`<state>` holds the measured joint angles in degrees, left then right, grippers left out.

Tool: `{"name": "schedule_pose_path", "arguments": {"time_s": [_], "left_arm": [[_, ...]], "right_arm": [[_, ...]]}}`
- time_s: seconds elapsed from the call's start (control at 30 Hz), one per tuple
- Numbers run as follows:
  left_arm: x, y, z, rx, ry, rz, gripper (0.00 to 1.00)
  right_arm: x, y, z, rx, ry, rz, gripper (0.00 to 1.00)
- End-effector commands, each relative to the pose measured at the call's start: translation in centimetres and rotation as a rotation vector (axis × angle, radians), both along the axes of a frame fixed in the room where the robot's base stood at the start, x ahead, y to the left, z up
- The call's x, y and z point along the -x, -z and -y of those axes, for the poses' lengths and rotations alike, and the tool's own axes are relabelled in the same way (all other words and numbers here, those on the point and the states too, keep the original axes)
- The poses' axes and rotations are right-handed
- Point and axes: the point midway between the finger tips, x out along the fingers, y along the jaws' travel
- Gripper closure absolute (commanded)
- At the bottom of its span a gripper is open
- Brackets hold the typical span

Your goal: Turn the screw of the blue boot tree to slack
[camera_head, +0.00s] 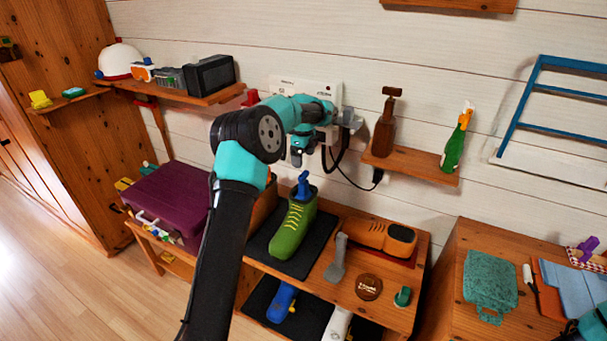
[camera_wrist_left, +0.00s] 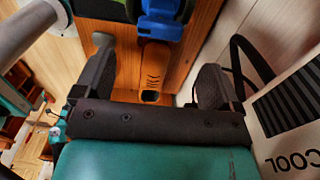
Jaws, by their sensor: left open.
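The blue boot tree (camera_head: 303,186) stands in the opening of a green shoe (camera_head: 292,226) on a dark mat on the bench. In the left wrist view the blue boot tree (camera_wrist_left: 162,18) is at the top edge, partly cut off, beyond my fingers. The screw's details are too small to tell. My left gripper (camera_head: 303,152) is above the shoe, near the wall, and partly hidden by its own wrist. In the wrist view my left gripper (camera_wrist_left: 157,66) has its two black fingers spread, with nothing held between them.
An orange shoe (camera_head: 384,237), a grey shoehorn (camera_head: 336,260) and a round brown tin (camera_head: 368,287) are to the right. A purple case (camera_head: 170,198) is left. A small wall shelf (camera_head: 415,165) holds bottles. A white panel (camera_wrist_left: 285,120) and dark cable are close by.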

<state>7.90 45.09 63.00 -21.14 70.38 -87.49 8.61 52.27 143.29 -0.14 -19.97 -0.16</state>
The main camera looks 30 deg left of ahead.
Motion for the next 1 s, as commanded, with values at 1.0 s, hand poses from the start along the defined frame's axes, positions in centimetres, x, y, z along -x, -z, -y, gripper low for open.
{"name": "schedule_pose_path", "arguments": {"time_s": [1.0], "left_arm": [[0.0, 7.7, 0.0, 0.001, 0.0, 0.001, 0.25]], "right_arm": [[0.0, 0.0, 0.0, 0.0, 0.0, 0.0, 0.57]]}}
